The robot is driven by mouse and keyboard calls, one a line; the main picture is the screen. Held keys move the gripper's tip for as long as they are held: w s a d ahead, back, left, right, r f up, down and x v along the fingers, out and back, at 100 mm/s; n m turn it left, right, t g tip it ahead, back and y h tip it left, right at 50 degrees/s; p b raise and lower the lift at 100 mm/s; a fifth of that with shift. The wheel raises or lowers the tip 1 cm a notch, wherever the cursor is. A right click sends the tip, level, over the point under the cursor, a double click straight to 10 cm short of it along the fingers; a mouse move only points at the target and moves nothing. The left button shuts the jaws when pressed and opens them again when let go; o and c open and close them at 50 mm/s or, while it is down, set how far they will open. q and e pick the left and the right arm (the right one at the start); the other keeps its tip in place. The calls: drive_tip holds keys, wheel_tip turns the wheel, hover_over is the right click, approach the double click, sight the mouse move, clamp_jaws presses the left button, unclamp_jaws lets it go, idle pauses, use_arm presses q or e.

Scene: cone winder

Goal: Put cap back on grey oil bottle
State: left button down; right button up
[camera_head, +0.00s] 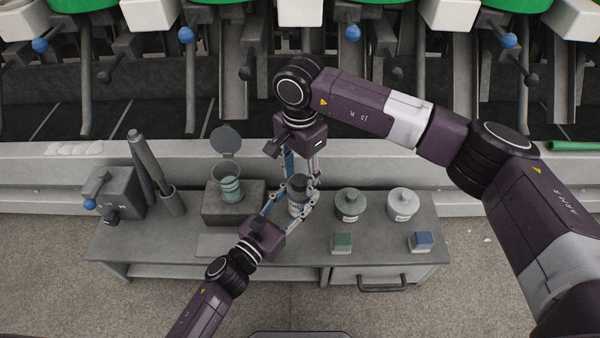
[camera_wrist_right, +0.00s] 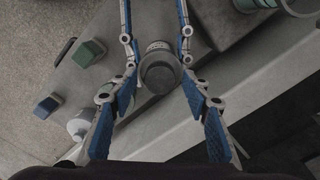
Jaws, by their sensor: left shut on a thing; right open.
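The grey oil bottle (camera_head: 297,206) stands upright over the bench, between the fingers of my left gripper (camera_head: 295,198), which is shut on its body. A dark round cap (camera_wrist_right: 160,72) shows on top of the bottle in the right wrist view, and it looks to be over the neck. How firmly it sits there cannot be told. My right gripper (camera_head: 301,172) points down from above, open, with a finger on either side of the bottle's top. In the right wrist view its fingers (camera_wrist_right: 160,92) stand apart from the cap. The bottle's base is partly hidden.
On the bench (camera_head: 385,275), a green lidded pot (camera_head: 350,205) and a white one (camera_head: 403,205) stand right, with green (camera_head: 342,243) and blue blocks (camera_head: 421,242) in front. A grey block with an open-lidded green cup (camera_head: 230,188) stands left. The winder lies behind.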

clamp_jaws()
drive_tip(key=m, duration=0.5)
drive_tip(key=shift+m, duration=0.3)
drive_tip(key=m, duration=1)
drive_tip(key=shift+m, duration=0.3)
drive_tip(key=m, duration=0.5)
drive_tip(key=shift+o, duration=0.7)
unclamp_jaws()
wheel_tip(320, 180, up, 12)
